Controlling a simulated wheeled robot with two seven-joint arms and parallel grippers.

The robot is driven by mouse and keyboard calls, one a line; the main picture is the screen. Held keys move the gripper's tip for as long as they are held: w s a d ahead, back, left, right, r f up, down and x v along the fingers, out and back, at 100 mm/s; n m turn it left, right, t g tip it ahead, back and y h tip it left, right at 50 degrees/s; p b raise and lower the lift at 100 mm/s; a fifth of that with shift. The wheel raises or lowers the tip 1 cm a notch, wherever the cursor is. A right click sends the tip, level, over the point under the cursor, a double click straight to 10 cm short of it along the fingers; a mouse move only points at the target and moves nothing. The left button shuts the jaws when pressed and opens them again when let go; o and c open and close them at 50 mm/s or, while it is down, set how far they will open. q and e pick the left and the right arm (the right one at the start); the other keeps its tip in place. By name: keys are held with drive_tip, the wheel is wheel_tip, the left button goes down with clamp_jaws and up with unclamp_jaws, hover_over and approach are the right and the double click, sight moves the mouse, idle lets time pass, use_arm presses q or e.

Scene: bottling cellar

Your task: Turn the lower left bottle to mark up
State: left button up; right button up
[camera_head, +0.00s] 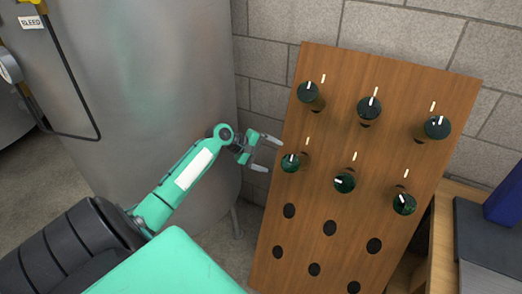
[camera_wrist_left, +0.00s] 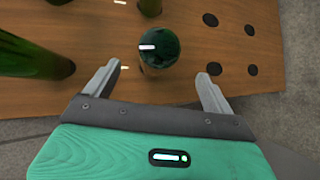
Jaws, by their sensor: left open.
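The lower left bottle (camera_head: 289,164) is dark green and sticks out, base towards me, from the wooden rack board. A short white mark shows on its base. In the left wrist view the bottle (camera_wrist_left: 163,52) is ahead of and between the fingertips, and its mark lies towards the picture's left. My left gripper (camera_head: 273,156) is open and empty, just left of the bottle, its fingers pointing at it. I see no finger touching the bottle. Pale tick marks are on the board (camera_head: 331,249) above the bottles.
Two other bottles, the lower middle (camera_head: 345,184) and lower right (camera_head: 404,205), share the row; three more are above. Empty dark holes (camera_head: 330,228) fill the lower board. A large steel tank (camera_head: 150,80) stands left, a wooden table (camera_head: 443,240) right.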

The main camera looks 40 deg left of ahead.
use_arm(q)
drive_tip(key=v, duration=0.3)
drive_tip(key=shift+s+r, duration=0.15)
idle(0.4)
